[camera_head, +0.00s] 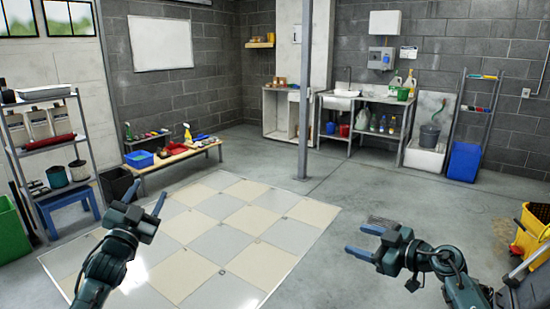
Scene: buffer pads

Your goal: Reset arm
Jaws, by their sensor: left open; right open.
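My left gripper (145,204) comes in from the lower left, over the checkered floor tiles. Its fingers are apart and nothing is between them. My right gripper (359,241) comes in from the lower right, over the grey concrete floor, its fingers pointing left. It is open and empty. The two grippers are well apart from each other, and neither touches any object in view.
A checkered tile area (225,262) covers the floor ahead. A low bench (190,152) with a blue tub stands behind it. A metal shelf (45,97) is at left, a yellow mop bucket (530,232) at right. A post (306,90) rises mid-room.

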